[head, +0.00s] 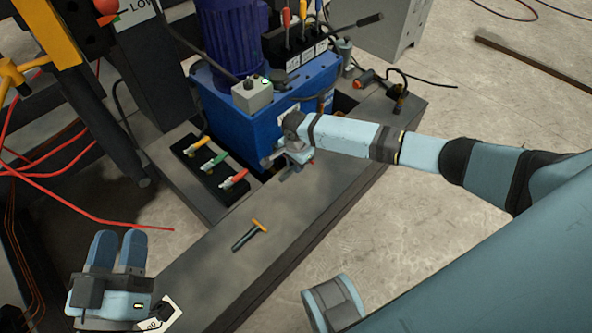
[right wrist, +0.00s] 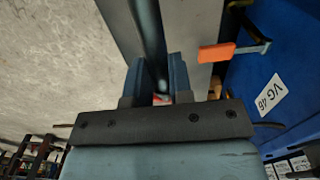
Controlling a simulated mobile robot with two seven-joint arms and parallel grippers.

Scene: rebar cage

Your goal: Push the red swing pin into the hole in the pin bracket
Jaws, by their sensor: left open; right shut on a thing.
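My right gripper (head: 290,163) is beside the blue tank, above the grey beam. In the right wrist view its two blue fingers (right wrist: 160,76) are closed around a dark rod-like thing (right wrist: 149,30). A small reddish bit (right wrist: 161,98) shows between the finger bases; I cannot tell whether it belongs to the red swing pin. A small red spot also shows by this gripper in the head view. I cannot make out the pin bracket or its hole. My left gripper (head: 118,240) is open and empty at the lower left, left of the beam.
A yellow-handled T-shaped pin (head: 250,235) lies on the grey beam (head: 330,205). A valve block with coloured levers (head: 210,165) sits left of the blue tank (head: 235,105). Red cables (head: 75,190) run at the left. An orange-red handle (right wrist: 217,53) is near the right fingers.

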